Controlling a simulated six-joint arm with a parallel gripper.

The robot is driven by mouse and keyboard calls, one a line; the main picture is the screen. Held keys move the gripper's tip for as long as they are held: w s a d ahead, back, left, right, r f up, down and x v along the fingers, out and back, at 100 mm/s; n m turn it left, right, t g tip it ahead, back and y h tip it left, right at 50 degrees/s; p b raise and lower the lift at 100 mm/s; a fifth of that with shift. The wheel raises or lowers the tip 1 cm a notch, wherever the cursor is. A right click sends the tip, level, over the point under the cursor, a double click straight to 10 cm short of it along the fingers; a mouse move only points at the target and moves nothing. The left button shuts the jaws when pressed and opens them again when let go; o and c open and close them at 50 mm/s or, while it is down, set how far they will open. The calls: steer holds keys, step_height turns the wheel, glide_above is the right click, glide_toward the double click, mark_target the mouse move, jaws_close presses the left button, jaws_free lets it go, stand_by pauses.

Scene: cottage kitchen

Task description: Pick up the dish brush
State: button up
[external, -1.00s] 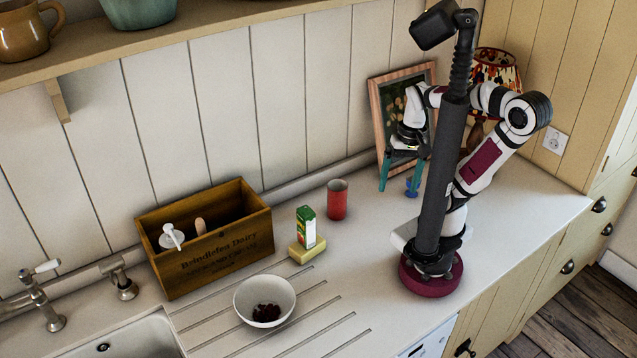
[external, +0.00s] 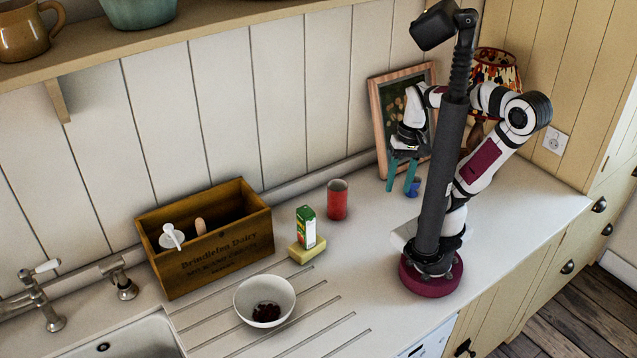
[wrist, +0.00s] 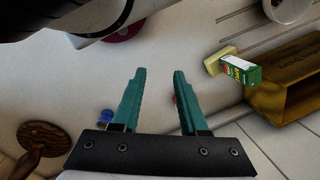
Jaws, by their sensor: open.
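A tan, rounded handle end (external: 200,226) sticks up inside the wooden crate (external: 215,252) in the external view; it may be the dish brush, but its lower part is hidden by the crate wall. A white item (external: 172,236) with a round top and a thin stem stands beside it in the crate; I cannot tell surely which is the brush. My gripper (external: 399,189) is open and empty, its teal fingers pointing down above the counter, far right of the crate. In the wrist view, the open fingers (wrist: 160,72) have nothing between them, and the crate (wrist: 285,88) is at right.
A red cup (external: 337,200), a carton (external: 306,227) and a yellow sponge (external: 307,250) stand between gripper and crate. A white bowl (external: 265,301) holds dark fruit. A small blue item (external: 413,187) is by my fingers. A picture frame (external: 384,105) and lamp (external: 497,66) are close behind.

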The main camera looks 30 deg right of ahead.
steer(key=w+a+r+n+t+y, duration=0.1)
steer(key=w+a+n+t+y, duration=0.15)
steer(key=w+a, duration=0.6)
steer(key=w+a+n+t+y, duration=0.1)
steer(key=w+a+n+t, duration=0.15)
steer(key=a, duration=1.05)
steer(key=w+a+r+n+t+y, duration=0.1)
steer(key=w+a+n+t+y, duration=0.15)
steer(key=w+a, duration=0.6)
steer(key=s+a+f+n+t+h, duration=0.3)
steer(key=s+a+f+t, duration=0.2)
steer(key=s+a, duration=0.45)
steer(key=x, duration=1.7)
steer(key=shift+a+r, duration=0.15)
steer(key=shift+a, duration=0.25)
steer(key=shift+g, duration=0.25)
jaws_close()
